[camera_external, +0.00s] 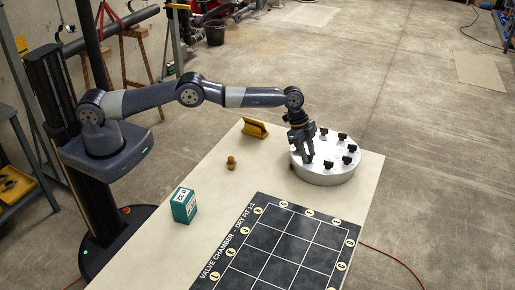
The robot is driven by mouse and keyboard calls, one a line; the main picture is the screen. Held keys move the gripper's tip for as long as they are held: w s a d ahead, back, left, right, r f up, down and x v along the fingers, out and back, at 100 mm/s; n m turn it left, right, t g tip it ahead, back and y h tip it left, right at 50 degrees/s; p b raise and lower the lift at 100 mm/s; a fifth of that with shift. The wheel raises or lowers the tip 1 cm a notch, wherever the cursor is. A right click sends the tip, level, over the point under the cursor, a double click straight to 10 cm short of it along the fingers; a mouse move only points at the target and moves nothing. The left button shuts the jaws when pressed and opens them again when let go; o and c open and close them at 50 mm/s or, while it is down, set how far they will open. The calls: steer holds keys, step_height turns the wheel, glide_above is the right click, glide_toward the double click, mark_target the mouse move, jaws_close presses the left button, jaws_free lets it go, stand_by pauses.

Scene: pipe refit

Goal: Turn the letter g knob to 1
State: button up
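A round silver drum (325,174) stands at the far right end of the table. Several small black knobs sit in a ring on its top, such as one at the right (352,147) and one at the front (328,164). Their letters and number marks are too small to read, so I cannot tell which is the letter g knob. My gripper (309,157) points down over the left part of the drum top, at or just above it. It hides part of the ring. Whether its fingers are open or shut on a knob does not show clearly.
On the pale table (160,250) lie a black gridded mat (285,245) with round numbered marks, a teal box (185,206), a small brass-coloured fitting (231,163) and a yellow wedge-shaped object (255,128).

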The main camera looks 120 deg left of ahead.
steer(key=b+v, duration=0.2)
steer(key=v, duration=0.8)
steer(key=shift+s+r, duration=0.2)
steer(key=shift+r, duration=0.1)
